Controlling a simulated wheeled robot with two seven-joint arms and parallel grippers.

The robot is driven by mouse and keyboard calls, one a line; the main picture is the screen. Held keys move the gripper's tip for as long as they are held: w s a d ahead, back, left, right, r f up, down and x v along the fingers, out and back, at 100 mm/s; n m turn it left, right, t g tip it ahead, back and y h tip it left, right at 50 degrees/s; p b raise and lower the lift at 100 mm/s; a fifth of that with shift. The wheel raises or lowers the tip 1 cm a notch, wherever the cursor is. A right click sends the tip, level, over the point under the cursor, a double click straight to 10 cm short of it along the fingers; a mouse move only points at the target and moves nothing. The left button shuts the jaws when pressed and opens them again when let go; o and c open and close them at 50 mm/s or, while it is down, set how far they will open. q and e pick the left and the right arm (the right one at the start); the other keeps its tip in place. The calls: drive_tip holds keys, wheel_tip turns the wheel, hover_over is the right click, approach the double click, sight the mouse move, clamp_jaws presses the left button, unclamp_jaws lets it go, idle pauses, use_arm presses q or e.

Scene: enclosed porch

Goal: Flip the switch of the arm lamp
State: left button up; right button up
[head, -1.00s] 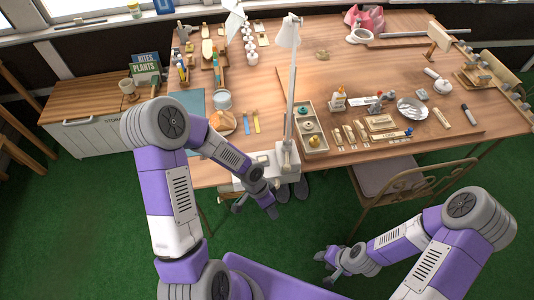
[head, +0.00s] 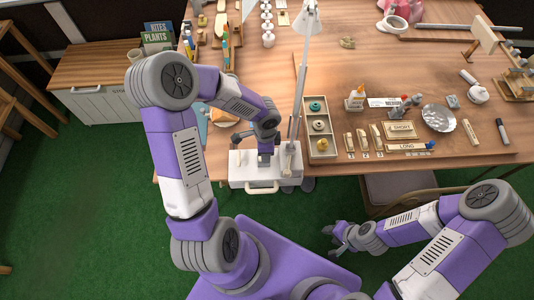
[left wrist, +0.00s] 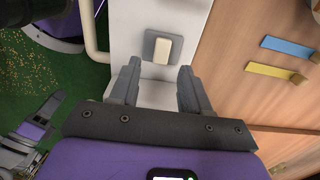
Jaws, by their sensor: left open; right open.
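The arm lamp (head: 301,78) stands at the table's near edge, with a white shade on a long thin arm. By its foot is a white box (head: 240,172) with a handle. In the left wrist view a cream rocker switch (left wrist: 162,50) on a grey plate sits on this white surface. My left gripper (head: 265,157) is over the box; in the wrist view its fingers (left wrist: 158,88) are open, spread either side of the switch's line and short of it. The fingers hide the switch in the head view. My right gripper (head: 340,238) is open and empty, low in front of the table.
A tray with spools (head: 321,147) stands right of the lamp's foot. A bottle (head: 356,97), labelled signs and a foil dish (head: 439,117) lie farther right. A blue strip (left wrist: 287,45) and a yellow strip (left wrist: 273,69) lie beside the box. A chair (head: 395,187) stands at the front.

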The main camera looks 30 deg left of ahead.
use_arm(q)
wheel_tip(320, 180, down, 4)
drive_tip(key=shift+r+b, duration=0.25)
drive_tip(key=shift+b, duration=0.2)
drive_tip(key=shift+w, duration=0.1)
drive_tip(key=shift+c, duration=0.2)
